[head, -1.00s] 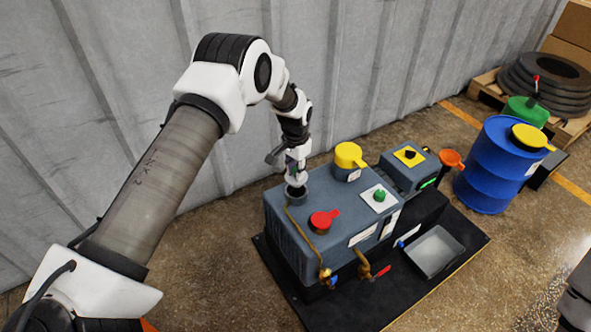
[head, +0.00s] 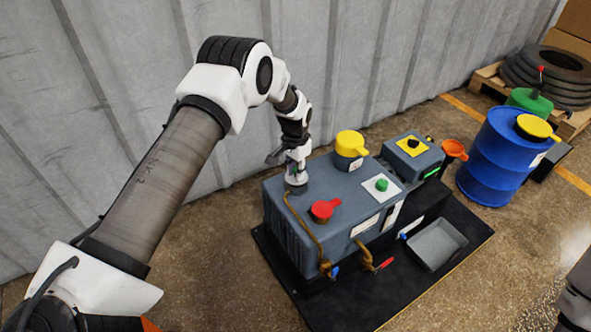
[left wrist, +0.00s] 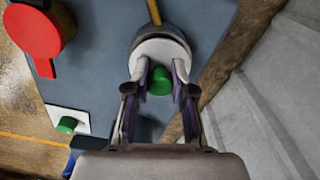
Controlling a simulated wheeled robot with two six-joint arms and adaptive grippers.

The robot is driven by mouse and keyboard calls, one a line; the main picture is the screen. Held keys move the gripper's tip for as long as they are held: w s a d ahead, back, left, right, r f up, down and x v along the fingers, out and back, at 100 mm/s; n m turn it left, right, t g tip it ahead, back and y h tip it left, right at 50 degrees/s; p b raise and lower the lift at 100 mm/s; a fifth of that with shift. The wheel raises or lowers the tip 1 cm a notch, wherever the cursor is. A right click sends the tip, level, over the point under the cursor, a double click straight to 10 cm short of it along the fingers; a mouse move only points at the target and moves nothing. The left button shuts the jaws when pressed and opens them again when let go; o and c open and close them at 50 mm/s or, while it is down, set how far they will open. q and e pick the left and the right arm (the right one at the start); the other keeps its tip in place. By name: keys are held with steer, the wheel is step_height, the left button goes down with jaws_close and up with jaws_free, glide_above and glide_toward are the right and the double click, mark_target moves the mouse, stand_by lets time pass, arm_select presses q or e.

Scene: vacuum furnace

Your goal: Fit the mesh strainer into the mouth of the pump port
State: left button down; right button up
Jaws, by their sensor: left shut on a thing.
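The pump port (head: 297,188) is a short grey collar on the near-left top of the grey-blue pump (head: 275,225). My left gripper (head: 297,172) points down at it. In the left wrist view, my left gripper (left wrist: 160,85) is shut on a green knob. The knob belongs to the mesh strainer (left wrist: 162,50), which shows as a pale disc. The disc lies at the mouth of the port, with the port's grey rim (left wrist: 158,28) around its far side. Mesh is not visible, and I cannot tell how deep the strainer sits. My right gripper is out of view.
A red cap (head: 325,209) and a yellow cap (head: 350,144) stand on the pump beside the port. A brass pipe (head: 303,222) runs from near the port. A grey tray (head: 437,245) and blue drum (head: 500,160) are to the right. A corrugated wall is behind.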

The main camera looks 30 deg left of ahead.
arm_select(q)
steer(key=shift+f, duration=0.3)
stand_by(0.5)
steer(key=c, duration=0.9)
jaws_free()
steer(key=shift+r, duration=0.1)
step_height(320, 180, up, 12)
